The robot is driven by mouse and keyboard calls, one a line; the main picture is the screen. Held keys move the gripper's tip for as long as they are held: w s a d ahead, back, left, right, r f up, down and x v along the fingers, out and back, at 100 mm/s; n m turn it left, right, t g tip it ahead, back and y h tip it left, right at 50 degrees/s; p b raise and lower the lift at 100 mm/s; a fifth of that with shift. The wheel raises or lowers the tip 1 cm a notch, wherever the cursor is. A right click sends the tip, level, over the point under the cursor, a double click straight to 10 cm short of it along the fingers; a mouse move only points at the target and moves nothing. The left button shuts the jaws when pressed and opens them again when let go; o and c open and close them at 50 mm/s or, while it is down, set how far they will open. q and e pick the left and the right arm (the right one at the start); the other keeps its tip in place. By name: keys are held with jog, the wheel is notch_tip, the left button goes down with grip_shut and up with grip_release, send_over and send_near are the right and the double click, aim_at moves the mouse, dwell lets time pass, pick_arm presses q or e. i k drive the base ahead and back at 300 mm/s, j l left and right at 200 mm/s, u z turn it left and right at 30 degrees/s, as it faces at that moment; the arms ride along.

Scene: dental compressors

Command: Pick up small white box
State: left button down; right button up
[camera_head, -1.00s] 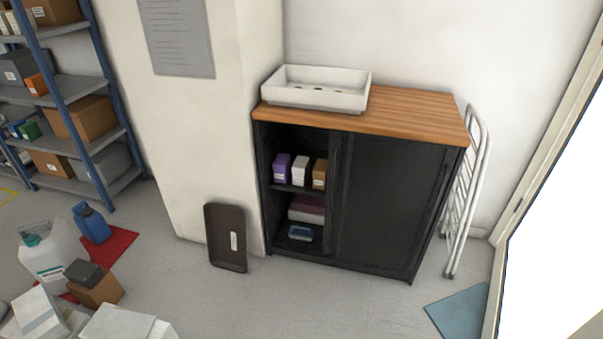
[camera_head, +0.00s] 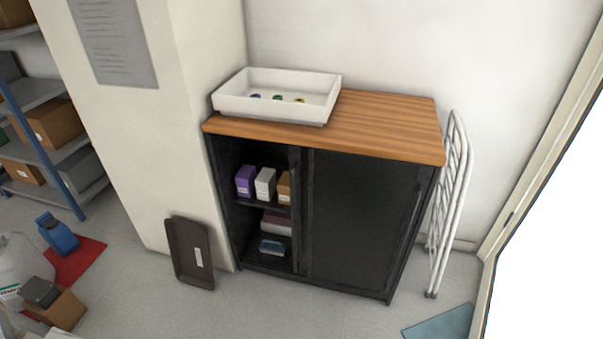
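A small white box (camera_head: 265,184) stands upright on the upper shelf inside the open left side of a black cabinet (camera_head: 363,220). It is between a purple box (camera_head: 245,181) on its left and an orange-brown box (camera_head: 285,187) on its right. The orange-brown box is partly hidden by the cabinet's door edge. Neither of my grippers is in view.
A white tray (camera_head: 262,108) with small coloured items sits on the cabinet's wooden top (camera_head: 390,128). A dark tray (camera_head: 182,262) leans beside the cabinet. A folded white rack (camera_head: 447,215) stands at its right. The floor in front (camera_head: 290,312) is clear.

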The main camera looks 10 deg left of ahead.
aim_at(266, 183)
jog(key=i+j+z, duration=0.35)
jog(key=i+j, duration=0.2)
jog(key=i+j+z, duration=0.35)
jog(key=i+j, duration=0.35)
